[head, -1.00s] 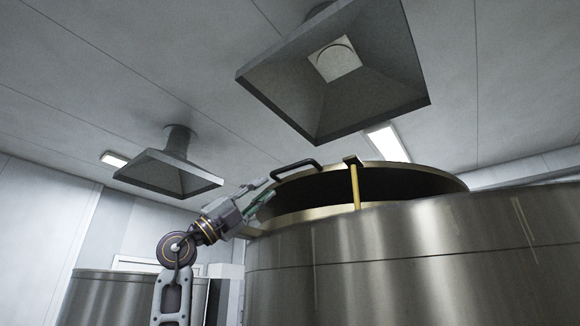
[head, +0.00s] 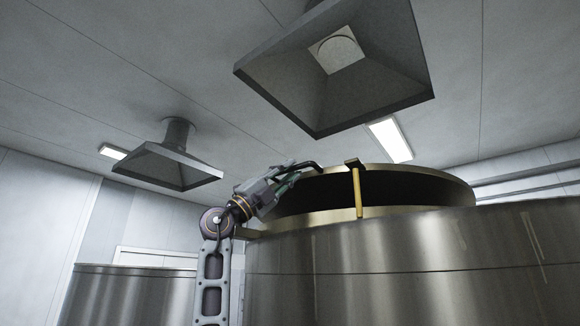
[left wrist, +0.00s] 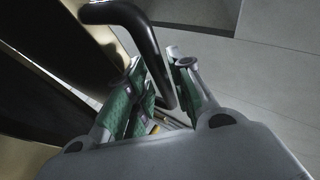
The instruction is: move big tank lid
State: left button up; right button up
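The big steel tank (head: 400,250) fills the right of the head view. Its gold-rimmed round top, seemingly the lid, stands tilted up over a dark opening (head: 390,188). A black bent handle (head: 306,165) sits at its left edge and looms large in the left wrist view (left wrist: 146,32). My left gripper (head: 288,178) is at the handle's left end and covers part of it. In the left wrist view its green-padded fingers (left wrist: 162,85) stand apart, with the handle between them. Firm contact cannot be made out. My right gripper is not in view.
A gold post (head: 357,192) with a dark top stands at the tank's near rim. A large grey hood (head: 345,85) hangs above the tank, and a smaller hood (head: 170,163) hangs at the left. Another steel tank (head: 130,295) stands lower left.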

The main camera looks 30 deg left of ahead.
pick_arm(q)
jog(key=shift+w+d+r, duration=0.3)
jog(key=shift+w+r, duration=0.05)
jog(key=shift+r, duration=0.1)
jog(key=shift+c, duration=0.4)
grip_shut()
